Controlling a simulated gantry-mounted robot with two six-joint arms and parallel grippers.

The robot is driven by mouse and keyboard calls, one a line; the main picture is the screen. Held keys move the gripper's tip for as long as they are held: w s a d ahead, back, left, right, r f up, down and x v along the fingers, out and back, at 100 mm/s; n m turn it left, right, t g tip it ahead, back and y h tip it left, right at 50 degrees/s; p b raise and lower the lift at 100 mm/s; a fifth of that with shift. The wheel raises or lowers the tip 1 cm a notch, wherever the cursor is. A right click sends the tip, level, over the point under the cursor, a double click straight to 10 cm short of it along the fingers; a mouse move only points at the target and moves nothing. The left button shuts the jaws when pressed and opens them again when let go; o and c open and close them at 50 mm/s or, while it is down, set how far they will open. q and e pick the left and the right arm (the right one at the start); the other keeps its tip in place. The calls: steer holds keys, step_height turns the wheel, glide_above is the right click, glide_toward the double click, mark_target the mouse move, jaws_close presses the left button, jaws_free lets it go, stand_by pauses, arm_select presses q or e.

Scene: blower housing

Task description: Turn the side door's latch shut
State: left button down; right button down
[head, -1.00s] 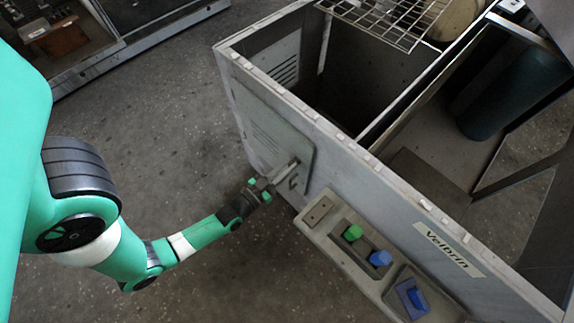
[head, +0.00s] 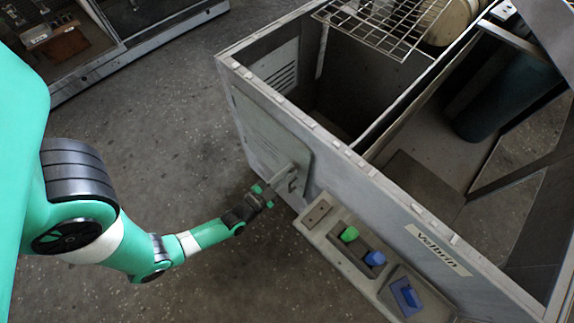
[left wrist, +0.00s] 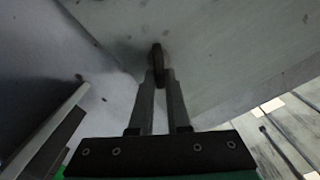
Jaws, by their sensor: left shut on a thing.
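The side door (head: 262,132) is a grey panel on the near left wall of the blower housing. It looks flush with the wall. Its latch (left wrist: 157,62) is a small dark tab, seen nearly edge-on in the left wrist view. My left gripper (head: 282,179) reaches the door's lower right part. In the left wrist view its two fingers (left wrist: 159,78) are shut on the latch, one on each side. The fingers cover part of the latch, and its exact angle is hard to tell in the head view. My right gripper is not in view.
The housing (head: 372,195) is open on top, with a wire rack (head: 385,28). The floor (head: 170,130) left of it is clear.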

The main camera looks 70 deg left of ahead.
arm_select(q)
steer(key=m, duration=0.2)
steer(key=m+p, duration=0.1)
steer(key=m, duration=0.2)
steer(key=shift+d+f+m, duration=0.25)
steer(key=shift+f+m, duration=0.05)
steer(key=shift+f, duration=0.05)
steer(key=m, duration=0.3)
steer(key=m+p, duration=0.1)
steer(key=m, duration=0.1)
steer(key=shift+w+f+m, duration=0.1)
steer(key=shift+f+m, duration=0.3)
steer(key=c, duration=0.9)
jaws_free()
steer(key=shift+r, duration=0.1)
